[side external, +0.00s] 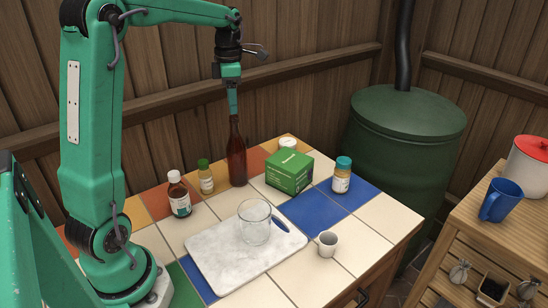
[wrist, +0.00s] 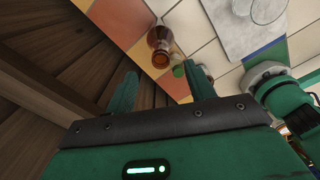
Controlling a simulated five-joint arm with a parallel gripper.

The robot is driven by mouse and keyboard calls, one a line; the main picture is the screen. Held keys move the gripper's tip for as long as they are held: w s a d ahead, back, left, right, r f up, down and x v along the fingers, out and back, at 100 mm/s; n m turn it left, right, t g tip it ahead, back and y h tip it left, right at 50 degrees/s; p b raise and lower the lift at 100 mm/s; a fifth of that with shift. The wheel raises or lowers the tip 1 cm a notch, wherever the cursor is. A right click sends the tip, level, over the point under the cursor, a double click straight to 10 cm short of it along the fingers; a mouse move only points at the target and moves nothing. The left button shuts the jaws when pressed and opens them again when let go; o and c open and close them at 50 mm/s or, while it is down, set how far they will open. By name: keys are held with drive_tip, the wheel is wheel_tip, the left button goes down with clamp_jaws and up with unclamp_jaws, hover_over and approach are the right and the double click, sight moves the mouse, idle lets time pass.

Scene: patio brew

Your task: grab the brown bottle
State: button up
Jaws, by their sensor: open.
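The tall brown bottle (side external: 237,162) stands upright on the tiled table, near its back edge. My gripper (side external: 232,110) points down right above the bottle's narrow neck. In the side view I cannot tell whether the fingertips are around the neck or just above it. In the wrist view the two fingers (wrist: 163,82) are apart with nothing held between them. The brown bottle (wrist: 160,42) shows there beyond the fingertips, between their lines. A smaller brown bottle with a white label and cap (side external: 180,198) stands further left in the side view.
A green-capped jar (side external: 206,180) stands close left of the tall bottle, and a green box (side external: 289,172) to its right. A teal-capped jar (side external: 341,178), a glass (side external: 254,224) on a marble board (side external: 220,262) and a small cup (side external: 327,243) are also on the table. A wooden wall (side external: 290,75) rises behind.

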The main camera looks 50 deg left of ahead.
sight(235, 123)
drive_tip(key=shift+f, duration=1.25)
drive_tip(key=shift+f, duration=0.1)
drive_tip(key=shift+f, duration=2.5)
clamp_jaws()
